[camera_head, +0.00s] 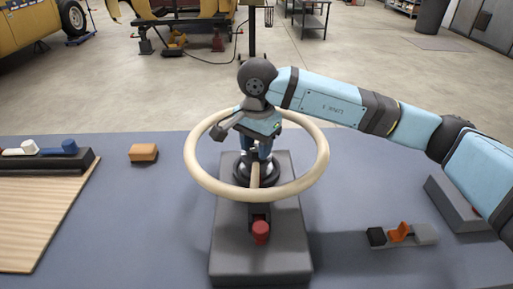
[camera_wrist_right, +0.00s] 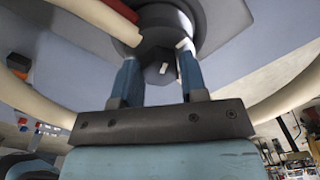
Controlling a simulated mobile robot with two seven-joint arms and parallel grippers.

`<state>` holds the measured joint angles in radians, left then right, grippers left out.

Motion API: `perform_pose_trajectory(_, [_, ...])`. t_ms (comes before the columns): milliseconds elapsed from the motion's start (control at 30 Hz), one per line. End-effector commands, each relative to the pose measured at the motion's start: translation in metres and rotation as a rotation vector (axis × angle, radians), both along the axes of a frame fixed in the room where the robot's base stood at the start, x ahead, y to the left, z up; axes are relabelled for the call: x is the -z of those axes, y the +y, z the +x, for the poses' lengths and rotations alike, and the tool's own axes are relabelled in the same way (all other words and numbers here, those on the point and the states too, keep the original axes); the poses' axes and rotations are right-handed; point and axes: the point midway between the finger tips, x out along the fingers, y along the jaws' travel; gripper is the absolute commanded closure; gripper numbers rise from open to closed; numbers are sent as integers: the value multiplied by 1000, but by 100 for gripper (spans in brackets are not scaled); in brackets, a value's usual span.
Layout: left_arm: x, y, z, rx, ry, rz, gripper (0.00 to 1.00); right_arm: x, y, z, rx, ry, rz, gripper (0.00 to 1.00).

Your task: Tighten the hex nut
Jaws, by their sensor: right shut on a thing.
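A cream steering wheel (camera_head: 317,170) stands level on a grey block (camera_head: 260,262), around a dark hub (camera_head: 241,172). My right gripper (camera_head: 264,152) points down at the hub from above, inside the wheel's rim. In the right wrist view its two blue fingers (camera_wrist_right: 160,75) are on either side of the dark hex nut (camera_wrist_right: 157,73), which has a small white mark. The gripper is shut on the nut. In the head view the gripper hides the nut. My left gripper is out of view.
A red knob (camera_head: 261,232) sits at the block's front. An orange block (camera_head: 143,153) and a wooden board (camera_head: 35,220) lie to the left. Small dark, orange and grey pieces (camera_head: 401,234) and a grey box (camera_head: 452,205) lie to the right. The table between is clear.

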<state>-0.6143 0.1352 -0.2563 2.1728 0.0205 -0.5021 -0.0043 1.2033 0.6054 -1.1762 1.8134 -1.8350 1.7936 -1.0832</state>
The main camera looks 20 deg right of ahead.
Motion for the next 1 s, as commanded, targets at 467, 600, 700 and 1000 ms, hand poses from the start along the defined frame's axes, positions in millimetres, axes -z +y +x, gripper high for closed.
perform_pose_trajectory(467, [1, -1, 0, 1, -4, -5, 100, 0, 0, 0, 103, -1, 0, 84])
perform_pose_trajectory(600, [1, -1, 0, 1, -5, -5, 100, -1, 0, 0, 104, -1, 0, 84])
perform_pose_trajectory(700, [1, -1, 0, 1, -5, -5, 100, -1, 0, 0, 104, -1, 0, 84])
perform_pose_trajectory(1000, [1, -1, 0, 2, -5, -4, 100, 0, 0, 0, 103, -1, 0, 35])
